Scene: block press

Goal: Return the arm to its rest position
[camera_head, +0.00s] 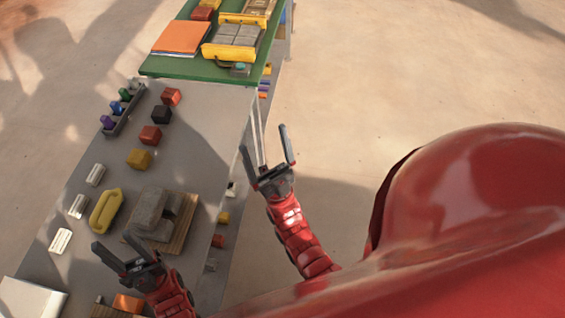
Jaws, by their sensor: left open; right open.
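My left gripper (114,246) is open and empty at the lower left, over the near part of the grey table (205,118). It is in front of the grey block press (150,212), which stands on a wooden board (187,215). My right gripper (265,144) is open and empty, out past the table's right edge, with its fingers pointing up the picture. Both red arms come in from the bottom. Nothing is between either pair of fingers.
A yellow handle-shaped piece (105,211) lies left of the press. Red, black and yellow blocks (139,159) stand in a row beyond it. A green table (180,67) with yellow trays (230,53) adjoins the far end. The floor (400,70) on the right is clear.

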